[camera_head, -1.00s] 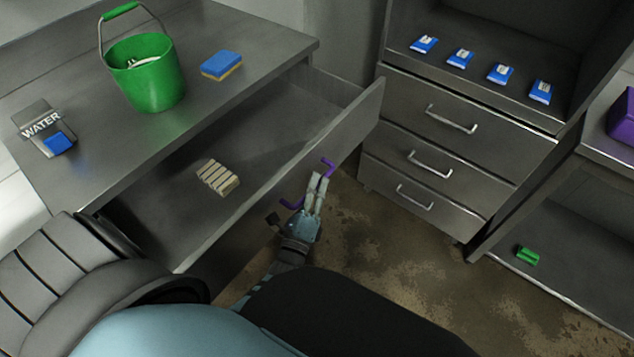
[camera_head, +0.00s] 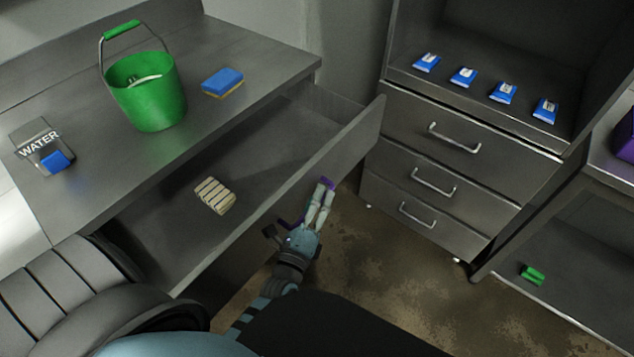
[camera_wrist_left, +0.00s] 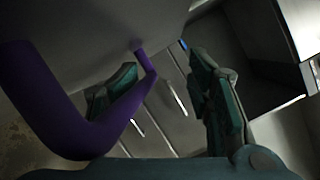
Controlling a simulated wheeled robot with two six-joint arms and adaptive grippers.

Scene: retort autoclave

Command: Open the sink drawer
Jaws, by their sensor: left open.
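The sink drawer (camera_head: 290,203) under the metal counter is pulled out, and its inside shows. A stack of pale bars (camera_head: 215,195) lies in it. Its purple handle (camera_head: 329,183) is on the front panel, partly hidden by my left gripper (camera_head: 323,191). In the left wrist view the purple handle (camera_wrist_left: 96,138) passes close before the fingers of my left gripper (camera_wrist_left: 160,92), which stand apart. I cannot tell whether they touch the handle. My right gripper is not in view.
A green bucket (camera_head: 147,92), a blue and yellow sponge (camera_head: 223,82) and a WATER dispenser (camera_head: 42,147) are on the counter. A closed three-drawer cabinet (camera_head: 400,150) with blue packets above stands to the right. A green block (camera_head: 532,274) lies on a low shelf.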

